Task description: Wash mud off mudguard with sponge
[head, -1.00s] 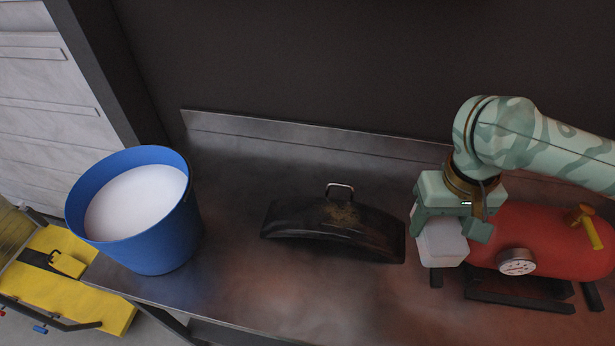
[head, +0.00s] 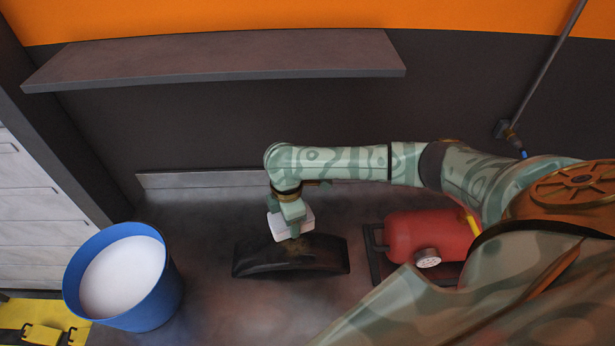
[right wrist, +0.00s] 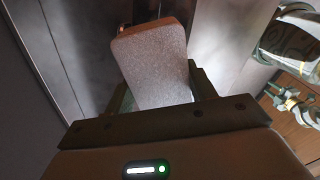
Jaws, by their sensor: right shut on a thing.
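The black arched mudguard (head: 272,262) lies on the metal bench. A brownish mud patch (head: 318,243) shows on its top at the right. My right gripper (head: 294,226) is shut on a white sponge (head: 280,228), at the far edge of the mudguard in the head view. I cannot tell whether the sponge touches it. The right wrist view shows the grey-white sponge (right wrist: 152,65) between the fingers. The mudguard's handle is hidden behind the gripper and sponge.
A blue bucket (head: 155,300) with white contents (head: 122,276) stands on the left. A red air tank (head: 420,235) with a gauge lies right of the mudguard. A shelf (head: 215,58) is on the wall above. Bare bench (head: 205,240) lies between bucket and mudguard.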

